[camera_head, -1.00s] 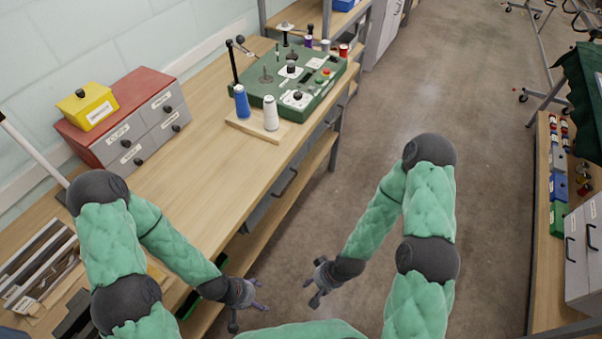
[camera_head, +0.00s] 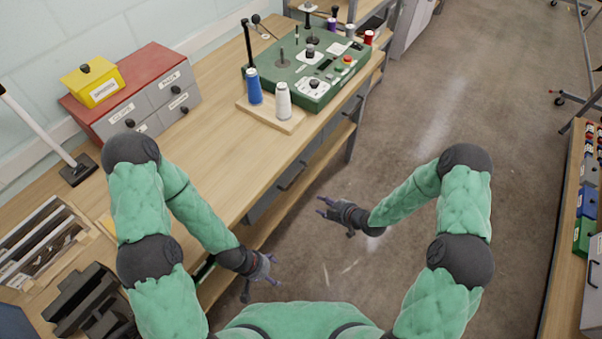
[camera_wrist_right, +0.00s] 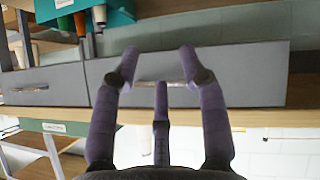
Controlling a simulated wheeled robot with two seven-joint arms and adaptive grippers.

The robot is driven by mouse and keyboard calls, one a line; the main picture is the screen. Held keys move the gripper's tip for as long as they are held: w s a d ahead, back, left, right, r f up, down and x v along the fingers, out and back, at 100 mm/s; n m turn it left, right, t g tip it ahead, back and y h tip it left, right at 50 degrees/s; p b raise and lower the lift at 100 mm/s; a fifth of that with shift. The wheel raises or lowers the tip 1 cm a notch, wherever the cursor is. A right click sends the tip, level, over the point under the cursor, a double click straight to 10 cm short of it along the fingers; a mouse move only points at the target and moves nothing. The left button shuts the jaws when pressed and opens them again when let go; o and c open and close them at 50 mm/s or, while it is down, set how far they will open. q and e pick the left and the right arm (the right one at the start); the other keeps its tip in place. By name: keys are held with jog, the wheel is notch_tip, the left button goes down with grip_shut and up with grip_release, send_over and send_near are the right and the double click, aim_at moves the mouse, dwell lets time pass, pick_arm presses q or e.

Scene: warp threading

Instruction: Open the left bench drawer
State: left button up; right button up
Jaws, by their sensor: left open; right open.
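The left bench drawer (camera_head: 262,207) has a plain grey front under the bench top, with a dark bar handle (camera_head: 291,178). It appears closed. My right gripper (camera_head: 324,207) is open and empty, apart from the drawer and pointing toward the bench. In the right wrist view the grey drawer front (camera_wrist_right: 255,75) lies ahead of the open purple fingers (camera_wrist_right: 160,70). The handle (camera_wrist_right: 150,84) shows between them, partly hidden by the fingers. My left gripper (camera_head: 266,275) is open and empty near the bench's front edge, low in the head view.
A second grey drawer (camera_wrist_right: 45,86) adjoins it in the right wrist view. The bench top (camera_head: 215,165) bears a green machine (camera_head: 305,75), spools on a wooden board, and a red-topped cabinet (camera_head: 140,75). Floor (camera_head: 400,130) beside the bench is clear. Another bench (camera_head: 565,250) stands at right.

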aim_at(300, 174)
jog(key=w+a+r+n+t+y+b, duration=0.15)
jog(key=w+r+n+y, duration=0.45)
jog(key=n, duration=0.9)
jog(key=shift+h, duration=0.3)
jog(key=x, duration=0.3)
jog(key=f+b+x, duration=0.1)
jog(key=x, duration=0.6)
jog(key=shift+w+d+f+b, duration=0.1)
jog(key=shift+d+f+b, duration=0.05)
jog(key=shift+f+b, duration=0.15)
grip_shut()
